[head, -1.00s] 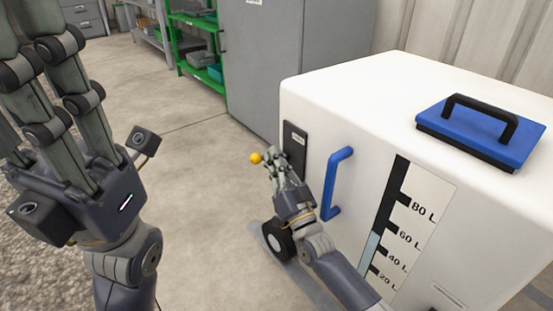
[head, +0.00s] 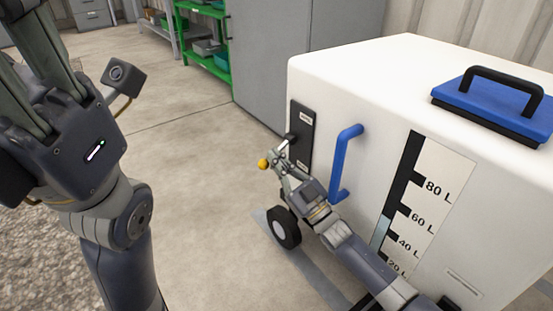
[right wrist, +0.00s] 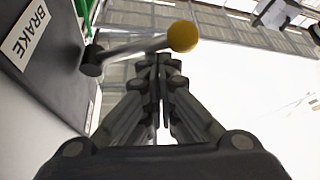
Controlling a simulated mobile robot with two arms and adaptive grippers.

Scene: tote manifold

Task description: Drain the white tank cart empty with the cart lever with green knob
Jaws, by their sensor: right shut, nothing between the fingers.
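The white tank cart (head: 330,85) stands at the right in the head view. Its gauge (head: 425,200) shows a light blue column reaching about the 60 L mark. A lever with a yellow knob (head: 263,164) sticks out from a dark plate (head: 301,135) on the cart's side. In the right wrist view the knob (right wrist: 182,36) is close and the plate (right wrist: 50,60) reads BRAKE. No green knob shows. My right gripper (head: 281,167) is shut and empty beside this lever; its fingertips (right wrist: 158,60) appear just below the rod. My left gripper (head: 60,130) is at left, fingertips cut off.
A blue handle (head: 344,165) stands out from the cart beside my right arm. A blue lid (head: 490,105) with a black grip lies on top. A black wheel (head: 284,228) is below. A grey cabinet (head: 290,50) and green shelf (head: 206,62) stand behind. The floor at left is clear.

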